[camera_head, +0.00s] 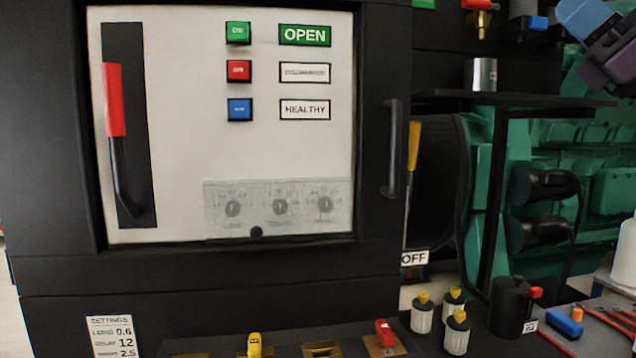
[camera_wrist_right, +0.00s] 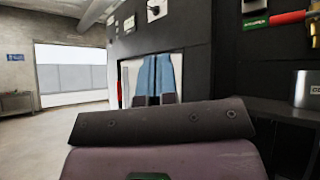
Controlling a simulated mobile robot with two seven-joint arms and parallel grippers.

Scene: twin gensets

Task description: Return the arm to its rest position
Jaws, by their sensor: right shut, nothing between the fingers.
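My right arm comes in at the top right corner of the head view, with a blue link and a dark purple-grey hand (camera_head: 612,50). The hand is cut off by the frame edge, high above the bench and in front of the green machine. In the right wrist view my right gripper (camera_wrist_right: 165,122) fills the lower middle as a dark bar above a purple body. It is shut and empty, touching nothing that I can see. My left arm and gripper are not in view.
A black cabinet with a white panel (camera_head: 180,190), a red-topped lever (camera_head: 115,100) and a black handle (camera_head: 393,150) stands at left. A shelf (camera_head: 540,98) carries a metal cylinder (camera_head: 481,74). Yellow-topped canisters (camera_head: 457,330) and tools crowd the lower right. Open floor (camera_wrist_right: 40,140) shows at left in the wrist view.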

